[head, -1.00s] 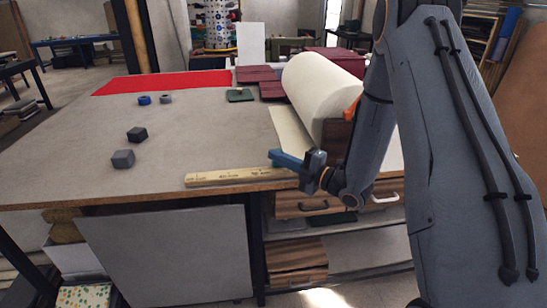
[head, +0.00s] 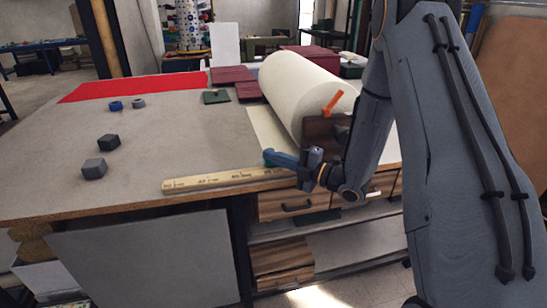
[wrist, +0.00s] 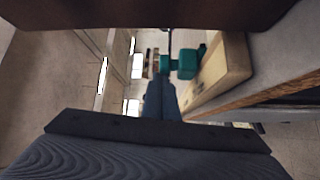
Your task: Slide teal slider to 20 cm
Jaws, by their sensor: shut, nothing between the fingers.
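The teal slider (head: 268,157) is at the right part of the pale wooden ruler (head: 205,182), which lies along the front edge of the table. My gripper (head: 283,160), with blue fingers, is shut and empty, its tip close beside the slider. In the wrist view the slider (wrist: 182,64) shows as a teal block just beyond the fingertips (wrist: 158,88), with the ruler (wrist: 222,72) to its right. I cannot tell whether the fingers touch the slider. The ruler's marks are too small to read surely, so the slider's reading is unclear.
Dark blocks (head: 95,168) and small rings lie at the left of the table (head: 180,135). Drawers (head: 290,204) sit below the front edge.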

